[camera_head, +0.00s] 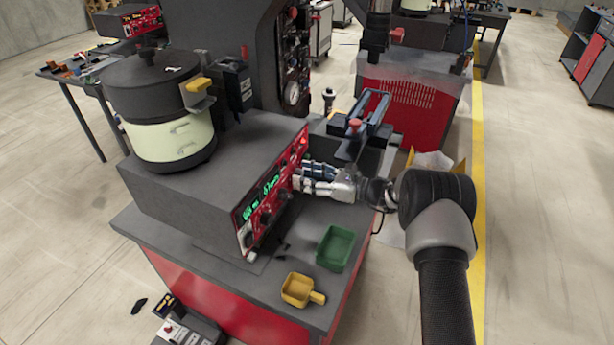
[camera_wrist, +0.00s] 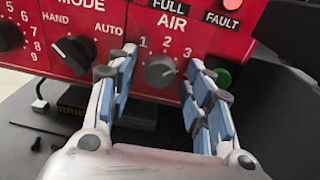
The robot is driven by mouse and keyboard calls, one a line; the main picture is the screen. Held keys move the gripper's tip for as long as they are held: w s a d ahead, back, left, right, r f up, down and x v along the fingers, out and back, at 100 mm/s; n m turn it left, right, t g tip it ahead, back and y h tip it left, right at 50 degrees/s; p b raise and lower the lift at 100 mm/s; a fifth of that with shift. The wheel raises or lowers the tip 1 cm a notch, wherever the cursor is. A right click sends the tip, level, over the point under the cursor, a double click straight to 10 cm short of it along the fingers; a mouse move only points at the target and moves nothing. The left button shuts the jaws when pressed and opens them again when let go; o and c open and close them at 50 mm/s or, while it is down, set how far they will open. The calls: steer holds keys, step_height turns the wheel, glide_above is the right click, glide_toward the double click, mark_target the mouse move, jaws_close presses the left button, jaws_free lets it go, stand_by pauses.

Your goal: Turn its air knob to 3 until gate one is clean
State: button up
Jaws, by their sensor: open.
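The air knob (camera_wrist: 160,71) is a grey round knob on the red control panel (camera_wrist: 215,38), under the word AIR and the numbers 1, 2 and 3. Its pale mark seems to lean right, but I cannot read its setting surely. My gripper (camera_wrist: 160,82) is open, with one finger on each side of the knob and a visible gap to it. In the head view, my gripper (camera_head: 302,177) is at the right part of the panel (camera_head: 270,192), hiding the air knob. The bowl feeder (camera_head: 165,128) stands on the grey box behind the panel. I cannot make out gate one.
A mode knob (camera_wrist: 73,54) is left of my fingers; a green button (camera_wrist: 222,77) is close by the right finger. A green tray (camera_head: 336,248) and a yellow scoop (camera_head: 298,290) lie on the bench below. A blue-railed fixture (camera_head: 372,112) stands behind my gripper.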

steer(key=v, duration=1.2)
steer(key=shift+f, duration=0.1)
